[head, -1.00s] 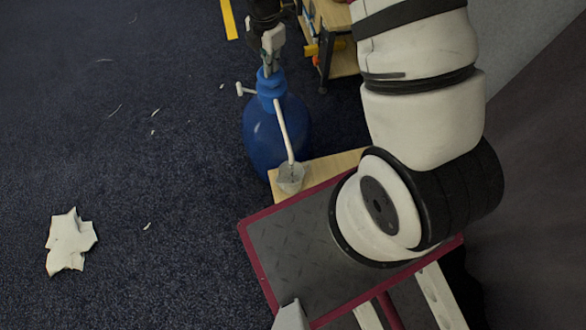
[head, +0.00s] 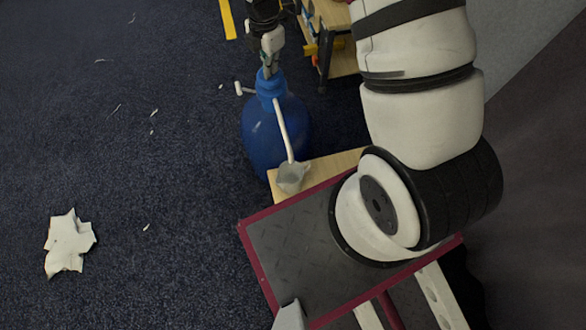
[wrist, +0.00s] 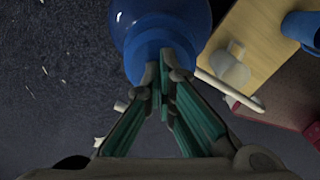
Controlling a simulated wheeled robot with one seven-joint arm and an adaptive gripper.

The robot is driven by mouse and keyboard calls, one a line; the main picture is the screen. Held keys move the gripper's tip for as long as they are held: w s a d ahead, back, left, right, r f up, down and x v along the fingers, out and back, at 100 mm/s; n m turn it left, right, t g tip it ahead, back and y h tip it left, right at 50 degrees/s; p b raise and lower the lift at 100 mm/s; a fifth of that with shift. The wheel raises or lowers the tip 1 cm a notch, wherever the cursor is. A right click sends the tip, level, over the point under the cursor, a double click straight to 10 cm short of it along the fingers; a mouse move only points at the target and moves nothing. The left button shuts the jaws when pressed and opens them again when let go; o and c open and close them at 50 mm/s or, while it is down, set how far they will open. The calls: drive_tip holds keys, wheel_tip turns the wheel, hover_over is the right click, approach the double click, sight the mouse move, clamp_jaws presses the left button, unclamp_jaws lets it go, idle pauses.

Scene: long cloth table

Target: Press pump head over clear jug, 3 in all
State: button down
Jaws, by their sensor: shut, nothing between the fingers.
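A large blue bottle (head: 270,135) stands on the floor with a blue pump head (head: 271,85) on top. In the wrist view the pump head (wrist: 148,62) lies right under my fingertips. My gripper (head: 267,72) is shut and empty, pointing down at the top of the pump head; whether it touches cannot be told for sure. My gripper also shows in the wrist view (wrist: 165,58). A white spout (head: 283,130) slopes from the pump to above the small clear jug (head: 291,177). The jug (wrist: 230,68) is partly behind the spout; its fill level is unclear.
The jug stands on a light wooden surface (head: 318,168) beside a dark red-edged plate (head: 290,245). A wooden shelf unit (head: 340,60) stands behind at right. Crumpled white scrap (head: 68,243) and small bits lie on the dark floor. The floor at left is mostly free.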

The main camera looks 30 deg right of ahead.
drive_tip(key=shift+r+p, duration=1.3)
drive_tip(key=shift+r, duration=0.7)
drive_tip(key=shift+f, duration=0.15)
drive_tip(key=shift+f+b, duration=1.45)
drive_tip(key=shift+f, duration=0.85)
drive_tip(key=shift+r, duration=0.1)
drive_tip(key=shift+r+p, duration=1.7)
drive_tip(key=shift+r, duration=0.65)
drive_tip(key=shift+f, duration=0.15)
